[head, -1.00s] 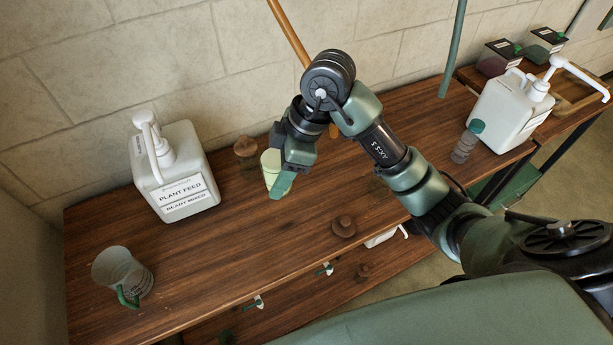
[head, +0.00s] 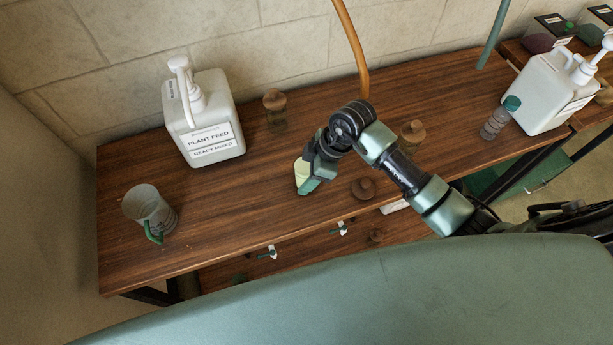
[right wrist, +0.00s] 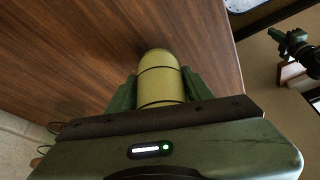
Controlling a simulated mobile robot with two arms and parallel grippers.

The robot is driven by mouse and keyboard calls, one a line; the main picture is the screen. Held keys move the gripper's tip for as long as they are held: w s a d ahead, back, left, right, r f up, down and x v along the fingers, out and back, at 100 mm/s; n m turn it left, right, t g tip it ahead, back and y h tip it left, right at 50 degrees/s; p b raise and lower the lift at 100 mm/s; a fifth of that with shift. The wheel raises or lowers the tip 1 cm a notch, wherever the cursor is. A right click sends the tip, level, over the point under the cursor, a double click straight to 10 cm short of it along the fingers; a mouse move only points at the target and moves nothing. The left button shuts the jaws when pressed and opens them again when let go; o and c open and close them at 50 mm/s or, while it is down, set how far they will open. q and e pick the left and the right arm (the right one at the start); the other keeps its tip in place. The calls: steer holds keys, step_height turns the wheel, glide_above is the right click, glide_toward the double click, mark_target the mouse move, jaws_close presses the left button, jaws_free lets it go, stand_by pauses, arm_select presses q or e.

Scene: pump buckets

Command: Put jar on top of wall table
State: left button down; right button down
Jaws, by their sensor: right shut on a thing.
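My right gripper (head: 309,180) is shut on a pale yellow-green cylindrical jar (head: 301,171), over the front part of the brown wooden wall table (head: 235,205). In the right wrist view, the jar (right wrist: 160,75) sits between the two green fingers, with the wood surface beyond it. The fingers and arm hide part of the jar in the head view. I cannot tell whether its base touches the table. My left gripper is not in view.
A white plant feed jug (head: 213,140) and a grey mug (head: 150,210) stand left. Cork-topped jars stand behind (head: 275,110), right (head: 410,135) and close by (head: 363,188). A clear bottle (head: 500,118) and white pump jug (head: 548,95) are far right. Bare wood lies left of the gripper.

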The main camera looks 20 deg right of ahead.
steer(key=shift+f, duration=0.75)
steer(key=c, duration=0.6)
jaws_free()
steer(key=shift+r, duration=0.1)
steer(key=v, duration=1.1)
steer(key=shift+d+r+b, duration=0.2)
steer(key=shift+r+b, duration=0.15)
steer(key=shift+b, duration=0.05)
steer(key=shift+s, duration=0.1)
